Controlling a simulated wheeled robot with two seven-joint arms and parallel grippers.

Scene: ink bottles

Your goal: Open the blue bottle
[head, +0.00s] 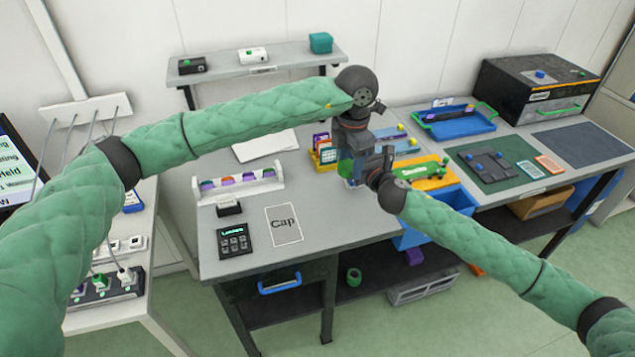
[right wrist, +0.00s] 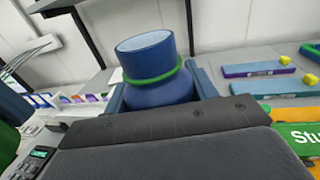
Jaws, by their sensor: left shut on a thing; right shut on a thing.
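A blue bottle (right wrist: 152,65) with a green ring around it fills the middle of the right wrist view. Its upper end shows a pale round face. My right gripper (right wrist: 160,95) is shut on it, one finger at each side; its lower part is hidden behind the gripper. In the head view my left gripper (head: 350,170) points down over the table, close beside my right gripper (head: 366,168). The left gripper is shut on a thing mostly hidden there. I cannot tell which part of the bottle, if any, the left gripper holds.
A card reading "Cap" (head: 284,232) lies on the grey table, with clear surface around it. A white rack (head: 268,187) and a dark keypad (head: 232,241) stand left. A yellow tray (head: 436,182) and a blue tray (head: 470,128) lie right. A shelf (head: 290,62) stands behind.

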